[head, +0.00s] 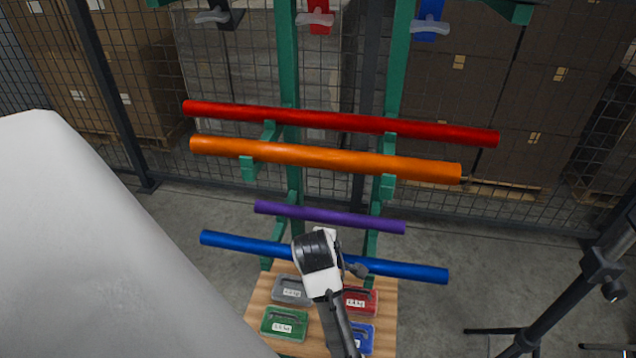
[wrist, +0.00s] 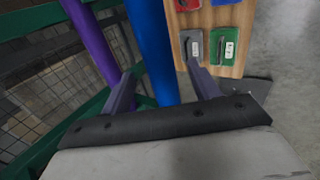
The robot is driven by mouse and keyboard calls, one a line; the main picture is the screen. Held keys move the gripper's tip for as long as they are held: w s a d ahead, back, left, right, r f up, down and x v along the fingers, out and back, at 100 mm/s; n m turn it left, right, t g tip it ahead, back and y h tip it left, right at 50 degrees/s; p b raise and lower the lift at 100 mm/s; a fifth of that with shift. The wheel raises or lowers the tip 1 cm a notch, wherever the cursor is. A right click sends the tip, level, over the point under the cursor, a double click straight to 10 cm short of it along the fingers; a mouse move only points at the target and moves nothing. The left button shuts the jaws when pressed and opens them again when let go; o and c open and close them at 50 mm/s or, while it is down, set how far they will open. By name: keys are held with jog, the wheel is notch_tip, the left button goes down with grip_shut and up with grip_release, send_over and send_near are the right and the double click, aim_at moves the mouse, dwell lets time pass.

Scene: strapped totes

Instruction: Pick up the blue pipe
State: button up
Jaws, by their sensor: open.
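The blue pipe (head: 405,270) rests on the lowest arms of the green rack in the head view, sloping slightly down to the right. Its middle is hidden behind my gripper (head: 345,268). In the wrist view the blue pipe (wrist: 151,50) runs up and down the picture and lies between the two fingers of my gripper (wrist: 165,85). The fingers are apart and open, with space on both sides of the pipe. I cannot tell how deep the pipe sits between them.
A purple pipe (head: 330,217), an orange pipe (head: 320,160) and a red pipe (head: 340,121) rest above on the green rack (head: 289,75). Below, a wooden board (head: 262,297) bears several small cases, including a green case (head: 284,324). A black tripod (head: 575,305) stands at right.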

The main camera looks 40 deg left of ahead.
jog(key=shift+x, duration=1.4)
grip_shut()
jog(key=shift+r, duration=0.1)
